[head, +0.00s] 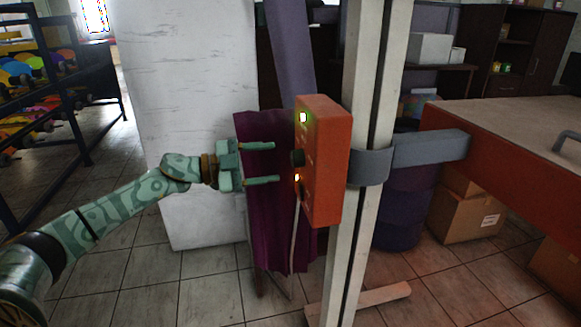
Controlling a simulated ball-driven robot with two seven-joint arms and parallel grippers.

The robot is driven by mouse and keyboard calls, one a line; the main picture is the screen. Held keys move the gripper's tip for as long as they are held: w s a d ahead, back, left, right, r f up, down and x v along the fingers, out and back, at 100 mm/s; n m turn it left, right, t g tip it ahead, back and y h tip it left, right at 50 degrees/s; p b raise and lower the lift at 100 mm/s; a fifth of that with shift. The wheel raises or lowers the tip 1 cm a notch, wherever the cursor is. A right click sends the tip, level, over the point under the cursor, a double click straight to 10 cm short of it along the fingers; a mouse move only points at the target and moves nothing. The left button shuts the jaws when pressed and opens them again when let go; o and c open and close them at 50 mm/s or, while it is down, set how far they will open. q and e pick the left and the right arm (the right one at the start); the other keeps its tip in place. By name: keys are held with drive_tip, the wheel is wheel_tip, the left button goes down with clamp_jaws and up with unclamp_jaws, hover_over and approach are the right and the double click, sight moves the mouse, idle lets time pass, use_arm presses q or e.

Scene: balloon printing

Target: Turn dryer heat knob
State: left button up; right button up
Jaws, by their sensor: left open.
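The dryer control box (327,160) is orange-red and fixed to a pale upright post. A small dark knob (297,158) sticks out from its left-facing side. A lit greenish lamp (303,117) is above the knob and a small orange light (297,178) is below it. My left gripper (277,163) comes in from the left with its two green fingers apart, one above and one below the knob's level. The fingertips end just left of the knob, and I see no clear contact. My right gripper is not in view.
The pale post (363,110) stands behind the box, with a grey bracket (430,148) reaching to an orange-sided table (500,150). A purple cloth (265,215) hangs behind my fingers. A cable (295,235) hangs below the box. A cardboard box (465,215) sits under the table.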

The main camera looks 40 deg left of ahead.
sight(292, 159)
use_arm(q)
drive_tip(key=b+x, duration=0.1)
drive_tip(key=x, duration=0.4)
drive_tip(key=shift+w, duration=0.15)
drive_tip(key=c, duration=1)
